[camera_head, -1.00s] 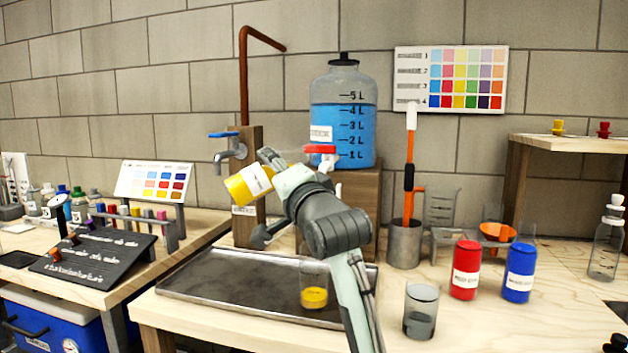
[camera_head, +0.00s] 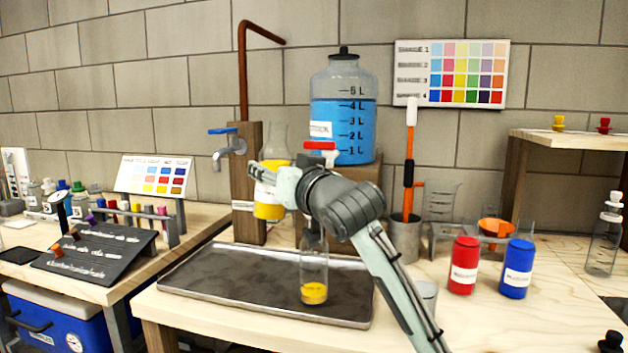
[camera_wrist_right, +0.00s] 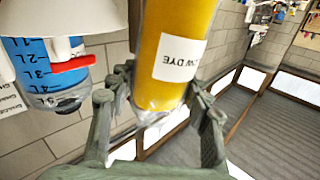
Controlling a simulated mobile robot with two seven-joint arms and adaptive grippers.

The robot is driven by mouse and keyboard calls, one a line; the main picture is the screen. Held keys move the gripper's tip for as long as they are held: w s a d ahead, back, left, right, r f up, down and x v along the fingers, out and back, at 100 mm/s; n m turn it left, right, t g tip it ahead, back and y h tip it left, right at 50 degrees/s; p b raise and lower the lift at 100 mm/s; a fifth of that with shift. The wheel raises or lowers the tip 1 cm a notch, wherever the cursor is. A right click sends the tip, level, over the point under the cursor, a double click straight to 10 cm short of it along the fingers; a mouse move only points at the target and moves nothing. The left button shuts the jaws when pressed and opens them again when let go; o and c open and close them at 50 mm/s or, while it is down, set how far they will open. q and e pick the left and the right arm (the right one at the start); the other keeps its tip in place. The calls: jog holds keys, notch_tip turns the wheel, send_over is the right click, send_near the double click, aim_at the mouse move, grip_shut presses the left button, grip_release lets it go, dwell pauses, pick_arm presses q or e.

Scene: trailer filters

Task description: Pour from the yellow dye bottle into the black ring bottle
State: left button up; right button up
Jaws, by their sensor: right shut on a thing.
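The yellow dye bottle (camera_head: 270,207) is a clear bottle with yellow liquid and a white label. It is held nearly upright above the back of the tray, in front of the wooden tap post. My right gripper (camera_head: 268,180) is shut on it; the wrist view shows the fingers around the bottle (camera_wrist_right: 178,45) and its "DYE" label. A clear narrow-necked bottle (camera_head: 314,268) stands upright on the tray with some yellow liquid at its bottom. I cannot make out a black ring on it; my gripper and wrist hide its top. My left gripper is not in view.
The dark metal tray (camera_head: 220,280) has free room at left. A large blue water jug (camera_head: 342,110) stands behind my wrist. Red (camera_head: 464,265) and blue (camera_head: 517,270) bottles stand at right. A grey glass (camera_head: 427,296) is partly behind my forearm.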

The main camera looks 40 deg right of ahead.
aim_at(276, 144)
jog(key=shift+n, duration=0.8)
notch_tip(276, 144, up, 5)
jog(key=shift+a+f, duration=0.1)
jog(key=shift+r, duration=2.55)
